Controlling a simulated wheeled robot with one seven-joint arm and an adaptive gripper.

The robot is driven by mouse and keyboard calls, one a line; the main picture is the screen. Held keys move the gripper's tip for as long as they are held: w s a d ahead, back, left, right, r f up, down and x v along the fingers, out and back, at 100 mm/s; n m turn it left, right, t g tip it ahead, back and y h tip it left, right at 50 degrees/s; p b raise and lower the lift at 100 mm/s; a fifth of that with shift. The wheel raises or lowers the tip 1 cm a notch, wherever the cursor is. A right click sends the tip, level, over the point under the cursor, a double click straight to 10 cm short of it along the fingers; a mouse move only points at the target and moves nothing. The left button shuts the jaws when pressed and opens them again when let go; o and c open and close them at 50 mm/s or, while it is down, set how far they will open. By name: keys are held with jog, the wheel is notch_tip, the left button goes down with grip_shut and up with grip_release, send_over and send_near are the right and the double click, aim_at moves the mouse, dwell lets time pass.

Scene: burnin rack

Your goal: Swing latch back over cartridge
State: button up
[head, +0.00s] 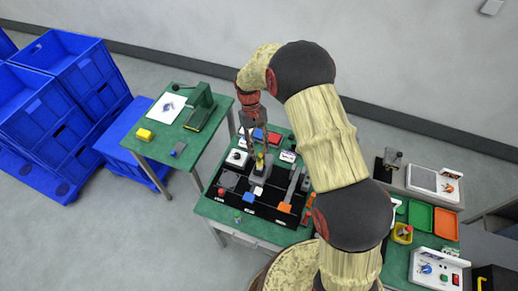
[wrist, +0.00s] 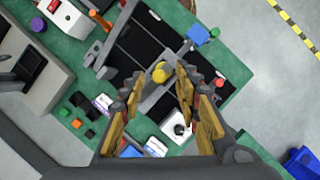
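A black compartment rack (head: 232,207) lies on a green table, with a yellow-topped grey fixture near its middle. The yellow piece (head: 259,166) also shows in the wrist view (wrist: 161,72), just beyond my fingertips. I cannot tell whether it is the latch or part of the cartridge. My gripper (head: 258,150) points down over this fixture. In the wrist view my gripper (wrist: 158,83) has its two fingers apart, with nothing visibly held between them. The fingers hide part of the fixture, and whether they touch it is unclear.
The rack compartments hold a grey block (head: 228,180), an orange piece (head: 284,207) and other small parts. A side table at left carries a green press (head: 201,108) and a yellow block (head: 145,134). Blue crates (head: 62,130) stand farther left. Trays (head: 420,216) sit at right.

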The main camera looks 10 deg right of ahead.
jog(key=v, duration=1.2)
jog(key=s+d+t+b, duration=0.2)
jog(key=s+t+b, duration=0.1)
jog(key=s+b, duration=0.4)
jog(key=s+d+m+t+b, duration=0.1)
jog(key=s+d+t+b, duration=0.1)
jog(key=s+b, duration=0.5)
jog(key=s+d+f+m+t+b, duration=0.1)
jog(key=s+d+t+b, duration=0.2)
jog(key=s, duration=1.3)
jog(key=t+b, duration=0.2)
jog(key=b, duration=0.2)
jog(key=shift+y, duration=0.4)
